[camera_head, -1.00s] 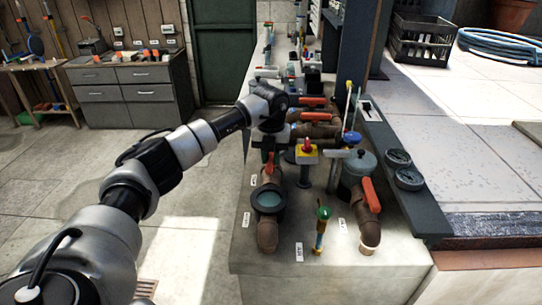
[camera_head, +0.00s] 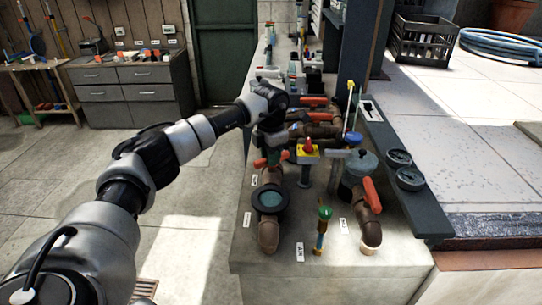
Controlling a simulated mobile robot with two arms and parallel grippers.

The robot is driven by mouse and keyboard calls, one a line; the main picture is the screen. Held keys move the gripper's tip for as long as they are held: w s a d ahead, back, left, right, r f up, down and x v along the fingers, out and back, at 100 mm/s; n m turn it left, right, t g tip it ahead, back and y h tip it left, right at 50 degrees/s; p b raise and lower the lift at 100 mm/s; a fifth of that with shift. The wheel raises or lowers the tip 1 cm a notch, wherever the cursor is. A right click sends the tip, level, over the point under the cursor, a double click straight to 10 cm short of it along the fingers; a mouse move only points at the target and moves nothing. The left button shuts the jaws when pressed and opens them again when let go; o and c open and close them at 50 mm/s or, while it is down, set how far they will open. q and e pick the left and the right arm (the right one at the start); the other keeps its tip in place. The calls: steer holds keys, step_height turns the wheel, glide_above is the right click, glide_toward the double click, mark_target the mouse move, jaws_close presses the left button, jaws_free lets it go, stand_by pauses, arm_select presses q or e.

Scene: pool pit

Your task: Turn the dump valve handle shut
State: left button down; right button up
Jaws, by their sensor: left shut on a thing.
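A red valve handle (camera_head: 261,162) sits on the brown pipe (camera_head: 268,178) on the left of the concrete plinth, above a round dark fitting with a greenish face. The handle lies crosswise to the pipe. My left gripper (camera_head: 271,153) reaches down from above and is shut on this handle; its fingers partly hide it. The label tags beside the pipes are too small to read, so I cannot confirm by text that this is the dump valve. My right gripper is not in view.
A yellow box with a red knob (camera_head: 308,150) stands close right of my gripper. Another red handle (camera_head: 371,194) lies along the right pipe. A green-topped brass piece (camera_head: 323,214) stands at the front. More pipes with red handles (camera_head: 314,101) crowd behind.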

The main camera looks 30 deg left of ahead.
arm_select(q)
steer(key=m, duration=0.2)
steer(key=shift+r+m, duration=0.1)
steer(key=shift+m, duration=0.3)
steer(key=shift+w+a+m, duration=0.1)
steer(key=shift+m, duration=1.7)
steer(key=c, duration=1)
jaws_free()
step_height(320, 180, up, 11)
steer(key=b, duration=0.2)
steer(key=shift+f, duration=0.25)
